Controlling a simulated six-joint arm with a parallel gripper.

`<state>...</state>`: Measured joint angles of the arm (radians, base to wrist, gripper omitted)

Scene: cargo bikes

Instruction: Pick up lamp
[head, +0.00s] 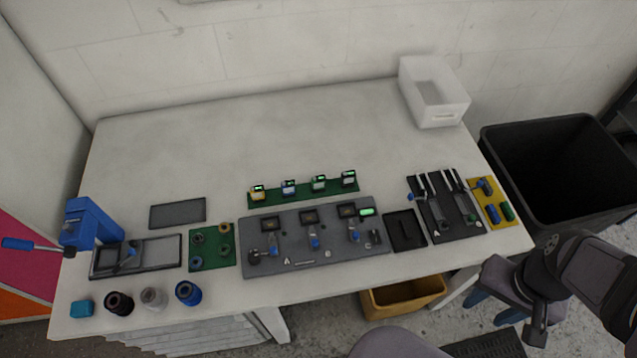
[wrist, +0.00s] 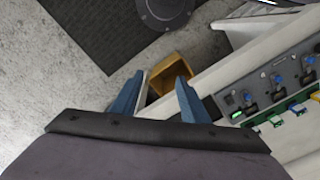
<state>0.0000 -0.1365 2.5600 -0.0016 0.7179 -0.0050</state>
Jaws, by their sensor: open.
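No object is plainly recognisable as a lamp. Several small boxy devices with glowing green tops stand in a row on a green strip (head: 303,190) at the middle of the table. A separate glowing green piece (head: 365,211) sits at the right end of the grey panel (head: 285,258); a green glow also shows in the wrist view (wrist: 237,114). My gripper (head: 492,306) is off the table's front right edge, well apart from these devices. In the wrist view its blue fingers (wrist: 160,80) are spread with nothing between them.
A white bin (head: 435,112) stands at the table's back right, with a black bin (head: 550,165) beyond the right edge. A yellow-brown box (head: 403,298) is below the front edge. A blue vise (head: 85,225) and several spools are at the left. The table's back is clear.

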